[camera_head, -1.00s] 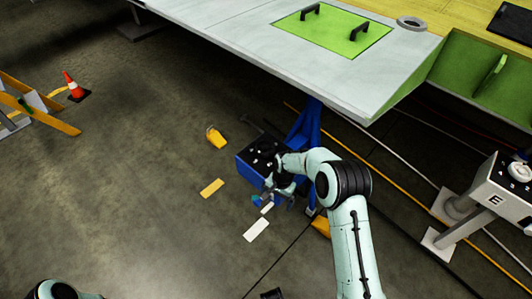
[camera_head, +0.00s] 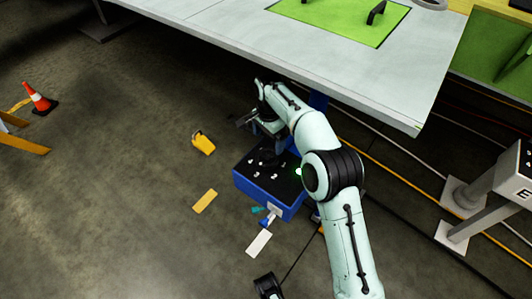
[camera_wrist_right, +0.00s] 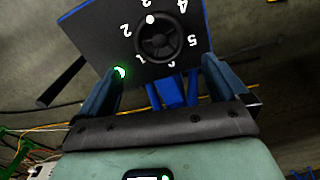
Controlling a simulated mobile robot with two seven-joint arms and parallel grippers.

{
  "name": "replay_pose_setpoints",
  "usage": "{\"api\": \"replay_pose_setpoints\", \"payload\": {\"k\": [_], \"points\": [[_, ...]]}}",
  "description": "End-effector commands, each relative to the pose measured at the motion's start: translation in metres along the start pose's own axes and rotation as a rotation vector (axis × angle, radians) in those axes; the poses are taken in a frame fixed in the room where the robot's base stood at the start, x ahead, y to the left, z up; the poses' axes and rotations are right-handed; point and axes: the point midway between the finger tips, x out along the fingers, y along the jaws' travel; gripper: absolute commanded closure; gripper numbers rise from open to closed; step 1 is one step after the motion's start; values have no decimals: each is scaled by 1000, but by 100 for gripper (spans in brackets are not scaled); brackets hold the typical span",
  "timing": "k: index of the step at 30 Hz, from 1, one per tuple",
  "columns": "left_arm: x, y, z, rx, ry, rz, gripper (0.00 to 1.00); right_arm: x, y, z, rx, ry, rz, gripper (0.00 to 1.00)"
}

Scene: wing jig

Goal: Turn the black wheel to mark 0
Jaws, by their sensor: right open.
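A white dot on the wheel's rim points up and slightly left, close to mark 3. My right gripper (camera_wrist_right: 163,66) is open, its two fingers at the panel's lower left and right, with nothing between them. My left gripper is not clearly seen.
A green light (camera_wrist_right: 120,72) glows by the left finger. A yellow container (camera_head: 203,143) and cards lie on the floor. The large pale table (camera_head: 340,70) overhangs behind.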

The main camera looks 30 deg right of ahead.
Motion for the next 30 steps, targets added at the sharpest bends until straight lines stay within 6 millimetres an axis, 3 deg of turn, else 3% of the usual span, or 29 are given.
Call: {"api": "replay_pose_setpoints", "payload": {"k": [5, 12, 18, 26, 27, 30], "points": [[14, -5, -16, -4, 46, -4, 57, 42, 1, 0, -1, -2, 6, 0], [26, -16, -8, -14, 20, -22, 57, 81, 0, 0, -1, 0, 4, 0], [29, -21, -1, -20, -1, -31, 57, 94, 0, 0, -1, 0, 0, 0], [29, -21, 0, -21, -3, -32, 57, 95, 0, 0, -1, 0, 0, 0], [29, -21, 0, -21, -3, -32, 57, 95, 0, 0, -1, 0, 0, 6], [29, -21, 0, -21, -3, -32, 57, 95, 0, 0, -1, 0, 0, 39]]}}
